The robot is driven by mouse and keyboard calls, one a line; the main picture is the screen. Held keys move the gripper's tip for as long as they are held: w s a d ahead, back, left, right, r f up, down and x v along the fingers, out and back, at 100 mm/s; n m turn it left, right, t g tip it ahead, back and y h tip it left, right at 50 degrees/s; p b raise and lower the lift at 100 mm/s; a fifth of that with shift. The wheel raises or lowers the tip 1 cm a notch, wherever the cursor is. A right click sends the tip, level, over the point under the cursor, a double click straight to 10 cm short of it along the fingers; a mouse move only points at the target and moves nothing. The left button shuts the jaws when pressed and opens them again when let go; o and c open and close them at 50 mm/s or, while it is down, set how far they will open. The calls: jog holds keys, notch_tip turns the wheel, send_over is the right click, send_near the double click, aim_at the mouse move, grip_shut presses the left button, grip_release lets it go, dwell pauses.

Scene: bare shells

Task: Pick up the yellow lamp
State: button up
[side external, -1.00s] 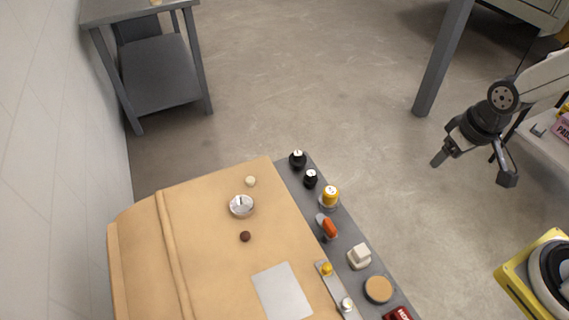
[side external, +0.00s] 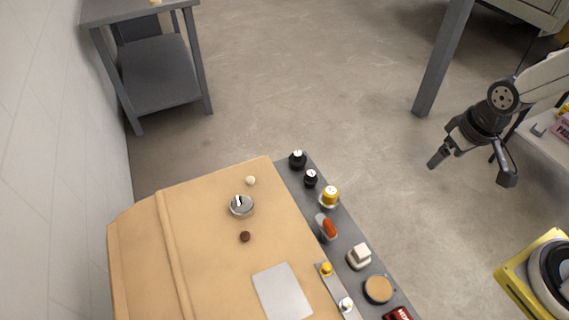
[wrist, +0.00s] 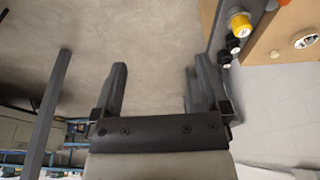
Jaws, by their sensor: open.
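Two yellow items show in the side external view, and I cannot tell for certain which is the yellow lamp. A small yellow dome (side external: 326,269) sits on a light strip beside a white dome (side external: 346,304). A larger yellow cap (side external: 330,192) with a pale top mark sits on a light round base farther up the grey panel. The larger one also shows at the upper right of the wrist view (wrist: 240,25). My gripper (side external: 471,169) is open and empty over the floor, well right of the panel; its spread fingers (wrist: 158,75) show in the wrist view.
The grey panel edge (side external: 292,180) also carries black knobs (side external: 298,159), an orange switch (side external: 328,229), a white block (side external: 359,255) and a tan disc (side external: 378,289). A metal dial (side external: 241,206) sits on the tan top (side external: 210,270). A grey post (side external: 441,60) stands left of my arm.

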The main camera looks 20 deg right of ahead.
jog(key=w+a+f+n+t+y, duration=0.1)
jog(key=w+f+n+t+y, duration=0.2)
jog(key=w, duration=0.7)
jog(key=w+a+f+n+t+y, duration=0.1)
jog(key=w+f+n+t, duration=0.3)
jog(key=w, duration=0.6)
jog(key=n+g+y, duration=0.7)
jog(key=n+y, duration=0.2)
jog(key=y, duration=0.5)
send_near(331, 196)
notch_tip(331, 196, down, 2)
jog(key=w+a, duration=0.1)
jog(key=shift+w+a, duration=0.3)
jog(key=shift+a, duration=1)
jog(key=shift+w+a, duration=0.3)
jog(key=shift+a, duration=1.05)
jog(key=shift+w+a, duration=0.25)
jog(key=shift+a, duration=1.05)
